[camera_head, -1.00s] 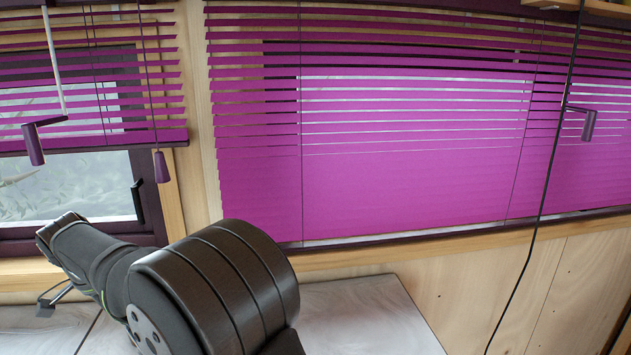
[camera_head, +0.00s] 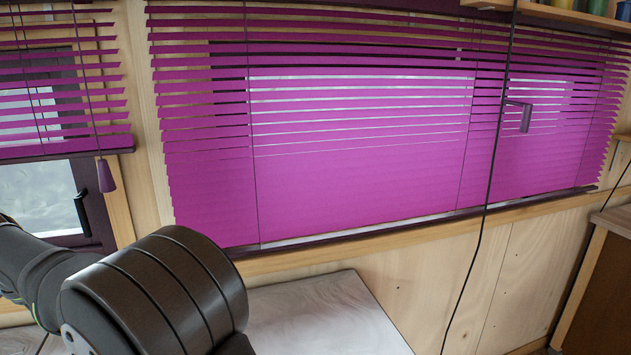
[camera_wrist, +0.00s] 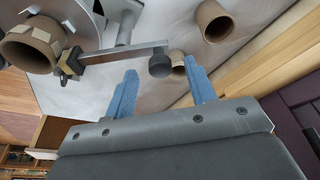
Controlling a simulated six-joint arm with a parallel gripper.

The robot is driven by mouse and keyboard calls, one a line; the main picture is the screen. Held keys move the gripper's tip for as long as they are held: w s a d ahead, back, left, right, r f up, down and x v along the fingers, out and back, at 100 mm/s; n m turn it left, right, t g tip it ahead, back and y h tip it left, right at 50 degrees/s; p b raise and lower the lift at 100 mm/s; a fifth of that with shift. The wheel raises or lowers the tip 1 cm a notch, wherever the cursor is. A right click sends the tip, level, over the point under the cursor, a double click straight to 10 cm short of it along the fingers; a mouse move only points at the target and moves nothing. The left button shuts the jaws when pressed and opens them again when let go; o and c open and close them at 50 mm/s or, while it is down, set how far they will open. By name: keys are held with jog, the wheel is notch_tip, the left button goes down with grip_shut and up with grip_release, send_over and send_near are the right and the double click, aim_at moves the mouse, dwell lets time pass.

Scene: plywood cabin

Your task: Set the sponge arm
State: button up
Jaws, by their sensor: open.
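In the wrist view, my gripper (camera_wrist: 160,67) is open, its two blue fingers spread and nothing held. A flat grey bar (camera_wrist: 125,49) runs from a dark and yellow block on the left to a dark round knob (camera_wrist: 159,66). This looks like the sponge arm, but I cannot be sure. The knob appears between the fingertips in the picture; I cannot tell whether it lies between them in depth. No sponge can be made out. The head view shows neither gripper nor bar.
A brown roll (camera_wrist: 32,46) sits by the bar's left end. Another roll (camera_wrist: 213,20) stands on the pale worktop (camera_wrist: 190,42), with a smaller one behind the knob. In the head view, purple blinds (camera_head: 350,170) hang above the worktop and a dark cord (camera_head: 487,190) hangs in front.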

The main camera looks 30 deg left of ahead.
jog(key=shift+v, duration=2.05)
jog(key=shift+f, duration=0.15)
jog(key=x, duration=0.6)
jog(key=shift+w+f, duration=0.1)
jog(key=shift+f, duration=0.25)
jog(key=shift+n, duration=0.4)
